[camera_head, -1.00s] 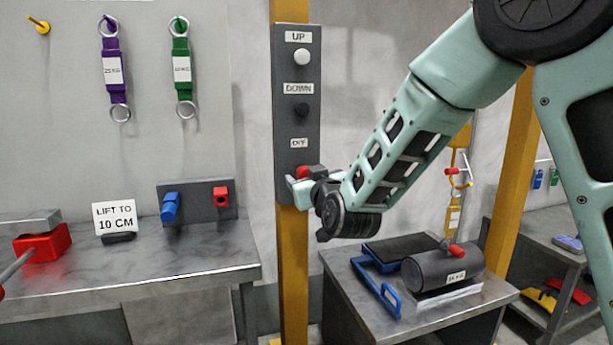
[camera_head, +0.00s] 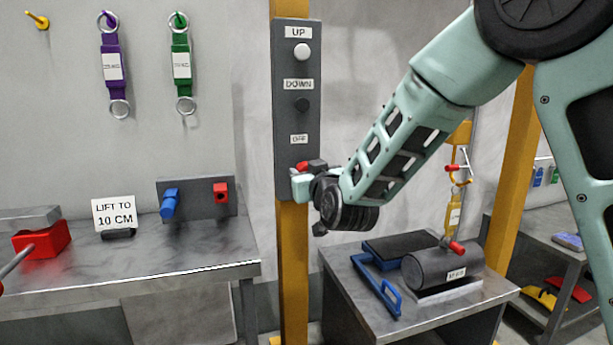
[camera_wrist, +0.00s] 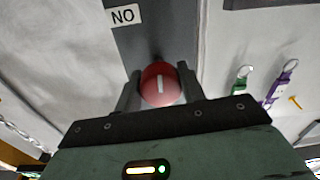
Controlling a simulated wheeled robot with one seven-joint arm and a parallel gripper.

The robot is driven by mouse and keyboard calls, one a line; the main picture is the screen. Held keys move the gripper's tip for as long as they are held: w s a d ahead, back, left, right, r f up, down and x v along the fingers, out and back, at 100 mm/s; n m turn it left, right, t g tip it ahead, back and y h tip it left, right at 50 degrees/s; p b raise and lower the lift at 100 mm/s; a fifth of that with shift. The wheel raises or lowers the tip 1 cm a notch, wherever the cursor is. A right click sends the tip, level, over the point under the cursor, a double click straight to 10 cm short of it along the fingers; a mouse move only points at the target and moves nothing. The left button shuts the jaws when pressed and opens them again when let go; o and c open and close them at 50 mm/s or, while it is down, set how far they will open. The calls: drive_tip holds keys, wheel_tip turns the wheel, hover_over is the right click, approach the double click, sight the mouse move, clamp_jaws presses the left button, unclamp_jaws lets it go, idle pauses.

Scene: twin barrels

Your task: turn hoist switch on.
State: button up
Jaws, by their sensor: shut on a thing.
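The hoist control panel (camera_head: 297,120) is a tall grey box on a yellow post, with a white UP button (camera_head: 301,52) and a dark DOWN button (camera_head: 302,104). Below an OFF label (camera_head: 299,139) is the red switch knob (camera_head: 314,164), mostly hidden by my gripper (camera_head: 301,178). In the wrist view the round red knob (camera_wrist: 159,84) sits between the two fingers of my gripper (camera_wrist: 159,82), which is shut on it. The white line on the knob stands nearly upright in that view.
A metal bench (camera_head: 150,262) at the left carries a LIFT TO 10 CM sign (camera_head: 115,213) and a blue and red fixture. A low table (camera_head: 350,290) at the right holds a dark barrel (camera_head: 437,268) under a yellow hook. Purple and green slings hang on the wall.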

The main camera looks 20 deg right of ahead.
drive_tip(key=m+b, duration=0.4)
drive_tip(key=b, duration=0.1)
drive_tip(key=shift+f+m, duration=0.3)
drive_tip(key=shift+m, duration=0.1)
drive_tip(key=m+b, duration=0.4)
drive_tip(key=shift+a+m, duration=0.1)
drive_tip(key=shift+m, duration=0.2)
drive_tip(key=m+b, duration=0.4)
drive_tip(key=b, duration=0.1)
drive_tip(key=shift+m, duration=0.3)
drive_tip(key=shift+r+m+h+b, duration=0.2)
drive_tip(key=shift+m+h+b, duration=0.1)
drive_tip(key=shift+m+b, duration=1.35)
drive_tip(key=shift+r+m, duration=0.1)
drive_tip(key=shift+m, duration=0.15)
drive_tip(key=o, duration=1)
drive_tip(key=shift+c, duration=0.2)
